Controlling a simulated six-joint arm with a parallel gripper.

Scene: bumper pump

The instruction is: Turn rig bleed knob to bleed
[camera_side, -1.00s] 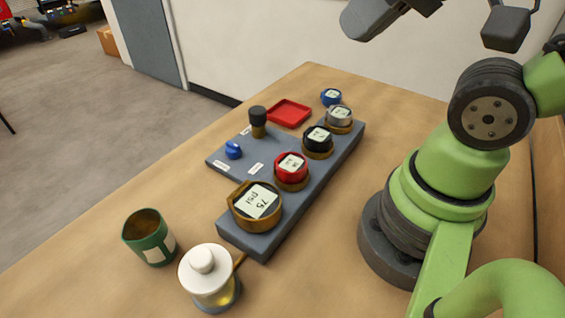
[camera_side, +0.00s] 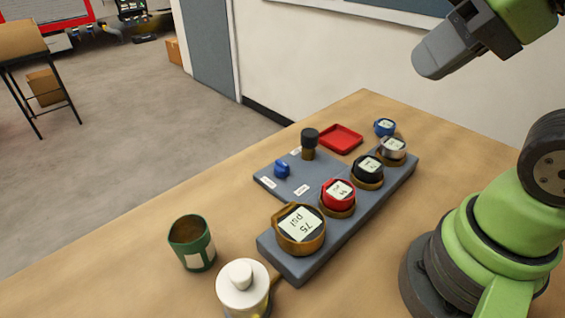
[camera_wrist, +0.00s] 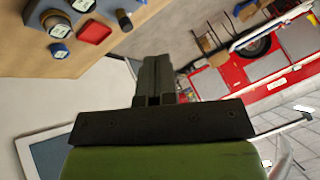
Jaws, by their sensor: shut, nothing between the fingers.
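The rig (camera_side: 292,268) is a grey panel on the wooden table with gauges, small white labels and a blue knob (camera_side: 282,169) on its left plate. The blue knob sits between two of the labels; which one it points at is too small to tell. A black-topped post (camera_side: 309,144) with a brass base stands behind the knob. My gripper (camera_side: 432,66) is high above the table at the upper right, well away from the rig. In the wrist view my gripper (camera_wrist: 154,76) is shut and empty, with the rig at the upper left.
A row of round gauges, including a red one (camera_side: 338,196) and a large brass one (camera_side: 300,230), runs along the rig. A red tray (camera_side: 341,139) lies behind it. A green cup (camera_side: 192,243) and a white-lidded jar (camera_side: 243,287) stand in front.

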